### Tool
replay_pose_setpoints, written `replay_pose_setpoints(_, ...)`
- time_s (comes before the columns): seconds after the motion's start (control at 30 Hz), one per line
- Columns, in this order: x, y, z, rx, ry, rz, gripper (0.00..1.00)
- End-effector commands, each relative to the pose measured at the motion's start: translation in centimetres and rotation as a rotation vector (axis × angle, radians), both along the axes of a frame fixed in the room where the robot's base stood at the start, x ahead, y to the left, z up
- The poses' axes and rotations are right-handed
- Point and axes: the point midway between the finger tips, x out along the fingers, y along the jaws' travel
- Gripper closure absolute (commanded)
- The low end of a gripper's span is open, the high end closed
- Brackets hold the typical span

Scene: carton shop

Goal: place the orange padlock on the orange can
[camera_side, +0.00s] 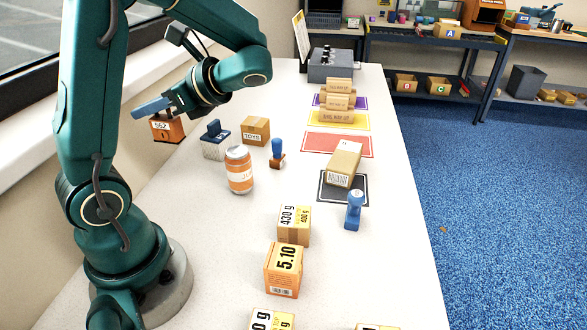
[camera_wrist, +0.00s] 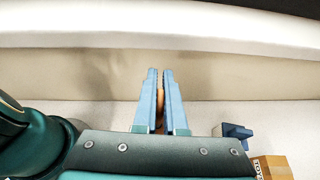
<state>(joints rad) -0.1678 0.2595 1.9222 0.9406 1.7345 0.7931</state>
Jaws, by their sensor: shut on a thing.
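The orange padlock (camera_side: 166,129) is a small orange block with a white number panel, at the left by the wall side of the table. My gripper (camera_side: 152,108), with blue fingers, is shut on its top. In the wrist view a sliver of orange-brown padlock (camera_wrist: 160,108) shows between the nearly parallel fingers (camera_wrist: 160,75); the rest is hidden. I cannot tell surely whether its underside is clear of the table. The orange can (camera_side: 239,172), with a white band and a pale top, stands upright on the table, right of and nearer the camera than the padlock.
A blue-topped block (camera_side: 215,140), a TOYS carton (camera_side: 255,131) and a blue-handled stamp (camera_side: 277,153) stand close behind the can. Cartons (camera_side: 284,270) stand in front. Coloured mats (camera_side: 337,144) lie at right. White table is clear just left of the can.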

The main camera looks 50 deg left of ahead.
Motion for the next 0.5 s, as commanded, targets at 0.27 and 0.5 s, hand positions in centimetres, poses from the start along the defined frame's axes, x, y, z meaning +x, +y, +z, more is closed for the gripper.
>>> replay_pose_setpoints(0.27, 1.4, 3.1, 4.4, 0.003, -0.005, -0.259, 1.00)
replay_pose_setpoints(0.5, 2.8, 3.3, 4.7, -0.003, 0.006, -0.312, 1.00)
